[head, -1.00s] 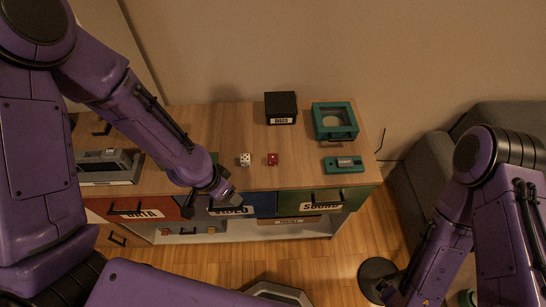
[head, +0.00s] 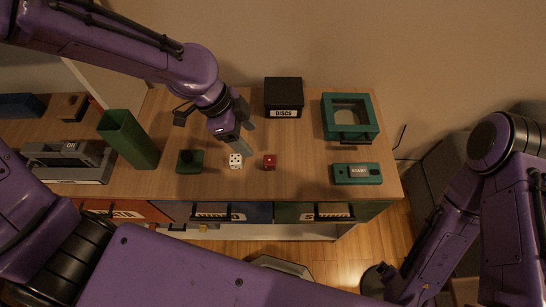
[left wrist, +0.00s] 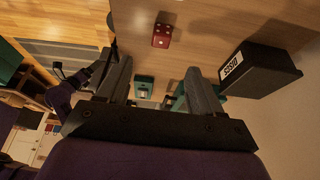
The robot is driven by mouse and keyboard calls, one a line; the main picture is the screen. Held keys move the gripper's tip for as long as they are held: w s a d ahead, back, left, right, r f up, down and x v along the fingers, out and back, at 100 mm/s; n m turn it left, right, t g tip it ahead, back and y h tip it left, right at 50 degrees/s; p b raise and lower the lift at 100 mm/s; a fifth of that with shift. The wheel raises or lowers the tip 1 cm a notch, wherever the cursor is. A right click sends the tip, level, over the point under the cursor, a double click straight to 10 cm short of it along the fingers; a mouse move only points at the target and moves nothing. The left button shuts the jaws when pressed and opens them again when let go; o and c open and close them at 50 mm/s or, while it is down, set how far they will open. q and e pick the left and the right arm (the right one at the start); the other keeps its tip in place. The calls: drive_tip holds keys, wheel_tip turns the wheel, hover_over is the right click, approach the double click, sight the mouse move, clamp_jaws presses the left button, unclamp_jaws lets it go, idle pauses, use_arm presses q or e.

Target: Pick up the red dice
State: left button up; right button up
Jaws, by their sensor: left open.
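The red dice (head: 269,162) lies on the wooden cabinet top, just right of the white dice (head: 235,161). In the left wrist view the red dice (left wrist: 162,36) shows beyond the fingertips, near the top middle. My left gripper (head: 243,138) is open and empty, above and to the left of the red dice, apart from it. Its two fingers (left wrist: 158,68) frame bare wood and teal items in the wrist view. My right gripper (head: 385,284) is low at the bottom right, small and dark, so its jaws are unclear.
A black discs box (head: 283,97) stands behind the dice. A teal open-topped box (head: 350,118) and a teal start button box (head: 357,174) are at the right. A green joystick (head: 189,161), a green upright holder (head: 130,140) and a grey console (head: 70,162) are at the left.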

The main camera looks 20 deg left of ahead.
sight(269, 160)
use_arm(q)
drive_tip(key=x, duration=0.5)
drive_tip(key=shift+w+a+f+b, duration=0.1)
drive_tip(key=shift+w+f+b, duration=0.2)
drive_tip(key=shift+w+b, duration=0.1)
drive_tip(key=x, duration=0.6)
drive_tip(key=shift+s+d+r, duration=0.1)
drive_tip(key=shift+d, duration=0.35)
drive_tip(key=shift+s+r, duration=0.1)
drive_tip(key=c, duration=1.1)
